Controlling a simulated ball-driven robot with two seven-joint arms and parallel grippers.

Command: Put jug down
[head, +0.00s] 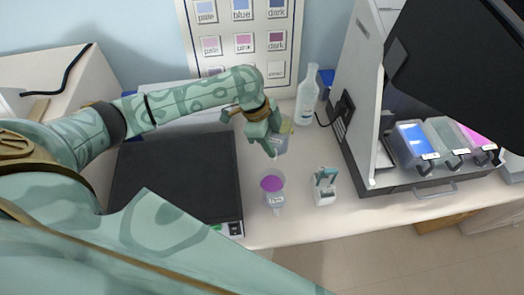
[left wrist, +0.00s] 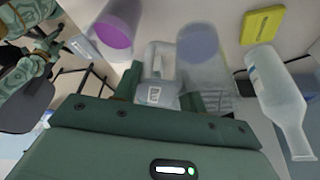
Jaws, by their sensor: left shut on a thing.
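A clear jug with a dull blue-grey content (left wrist: 197,48) is in my left gripper (head: 268,138). In the left wrist view, the fingers (left wrist: 158,92) are closed on its labelled handle side. In the head view the jug (head: 281,143) is partly hidden by the gripper, above or at the bench behind the purple jug. I cannot tell whether its base touches the bench (head: 303,222). My right gripper is not clearly in view.
A jug with purple content (head: 272,184) stands nearer the front edge, beside a small white holder (head: 325,187). A clear bottle (head: 306,97) stands behind, and a yellow block (left wrist: 263,25) lies near. A black-topped device (head: 170,180) is left; a staining rack (head: 418,142) with coloured troughs is right.

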